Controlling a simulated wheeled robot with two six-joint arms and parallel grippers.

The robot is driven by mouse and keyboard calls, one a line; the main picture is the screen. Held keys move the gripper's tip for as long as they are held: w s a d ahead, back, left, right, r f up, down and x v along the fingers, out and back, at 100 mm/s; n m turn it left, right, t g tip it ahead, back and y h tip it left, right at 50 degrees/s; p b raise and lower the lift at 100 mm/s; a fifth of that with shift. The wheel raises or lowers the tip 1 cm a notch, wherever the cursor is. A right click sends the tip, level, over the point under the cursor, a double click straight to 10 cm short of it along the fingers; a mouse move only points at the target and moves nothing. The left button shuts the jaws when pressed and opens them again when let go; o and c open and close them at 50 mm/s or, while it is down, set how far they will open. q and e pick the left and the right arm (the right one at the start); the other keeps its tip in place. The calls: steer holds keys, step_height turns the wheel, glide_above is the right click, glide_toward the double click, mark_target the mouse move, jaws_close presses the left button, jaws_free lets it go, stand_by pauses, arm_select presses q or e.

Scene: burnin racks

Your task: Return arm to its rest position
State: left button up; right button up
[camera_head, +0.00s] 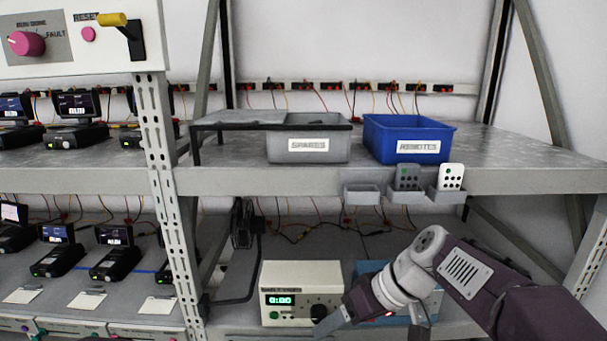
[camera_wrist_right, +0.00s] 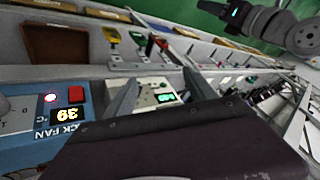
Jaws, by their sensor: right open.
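My right arm comes in from the lower right in the head view. Its gripper (camera_head: 342,318) hangs in front of the lower shelf, before the cream box with the green display (camera_head: 300,280), and covers part of that box's lower right. In the right wrist view the two fingers of the gripper (camera_wrist_right: 160,92) stand apart with nothing held between them. The cream box shows beyond them (camera_wrist_right: 150,90). The arm hides much of a blue box (camera_head: 372,268) beside the cream one; it shows at the left of the wrist view (camera_wrist_right: 35,150). My left gripper is not seen.
The upper shelf (camera_head: 240,180) holds a grey SPARES bin (camera_head: 322,150) and a blue REMOTES bin (camera_head: 408,145). Small holders hang from its front edge, two with remotes (camera_head: 452,177), above my arm. A perforated post (camera_head: 165,190) stands left, with devices (camera_head: 75,135) beyond.

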arm_select(q)
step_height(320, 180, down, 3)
steer(key=shift+b, duration=0.85)
arm_select(e)
steer(key=s+d+f+m+h, duration=0.3)
steer(key=s+d+f, duration=0.2)
steer(key=f, duration=0.6)
steer(key=s+d+f+m+g+h, duration=0.1)
steer(key=s+d+f+m+h, duration=0.2)
steer(key=s+d+f, duration=0.3)
step_height(320, 180, down, 6)
steer(key=shift+r, duration=0.2)
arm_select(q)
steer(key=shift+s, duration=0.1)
